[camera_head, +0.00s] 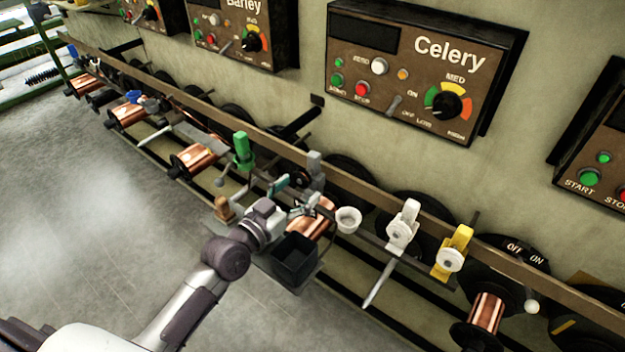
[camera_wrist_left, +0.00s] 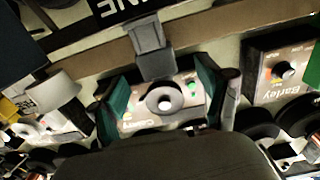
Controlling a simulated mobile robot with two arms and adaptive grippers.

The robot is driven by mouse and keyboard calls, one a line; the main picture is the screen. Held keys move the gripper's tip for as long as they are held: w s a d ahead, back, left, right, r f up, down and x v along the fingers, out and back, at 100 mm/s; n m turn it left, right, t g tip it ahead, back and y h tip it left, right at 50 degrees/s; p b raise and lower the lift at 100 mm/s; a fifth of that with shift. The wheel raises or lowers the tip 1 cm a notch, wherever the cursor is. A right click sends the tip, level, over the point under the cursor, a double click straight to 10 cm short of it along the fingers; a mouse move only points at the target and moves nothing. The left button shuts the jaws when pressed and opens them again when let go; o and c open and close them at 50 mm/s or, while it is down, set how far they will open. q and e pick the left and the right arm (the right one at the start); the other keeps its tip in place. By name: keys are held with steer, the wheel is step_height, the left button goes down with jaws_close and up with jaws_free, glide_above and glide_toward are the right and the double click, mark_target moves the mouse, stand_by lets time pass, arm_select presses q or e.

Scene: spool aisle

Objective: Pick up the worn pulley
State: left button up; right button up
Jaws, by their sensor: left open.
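My left gripper (camera_head: 292,196) is open at the spool rail in the head view. Its two green fingers also show in the left wrist view (camera_wrist_left: 160,98). Between them there is a dark grey wheel with a light centre, apparently a pulley (camera_wrist_left: 163,99). A grey bracket (camera_wrist_left: 150,45) shows just above it in that view. The same grey bracket (camera_head: 315,168) stands on the rail in the head view, just beyond the fingers. I cannot tell whether the fingers touch the wheel, nor how worn it is. My right gripper is in neither view.
A black open bin (camera_head: 294,262) stands just in front of the gripper. A white cup (camera_head: 348,219) is to its right, then white (camera_head: 403,226) and yellow (camera_head: 453,252) brackets. A green bracket (camera_head: 242,152) is to the left. The Celery control box (camera_head: 420,70) hangs above.

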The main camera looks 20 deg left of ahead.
mark_target(310, 188)
arm_select(q)
steer(key=x, duration=0.3)
steer(key=shift+w+d+f+b, duration=0.3)
steer(key=shift+w+b, duration=0.05)
steer(key=shift+b, duration=0.05)
steer(key=shift+w+d, duration=0.2)
steer(key=shift+w, duration=0.35)
steer(key=c, duration=1.4)
steer(key=shift+o, duration=0.2)
steer(key=shift+r, duration=0.2)
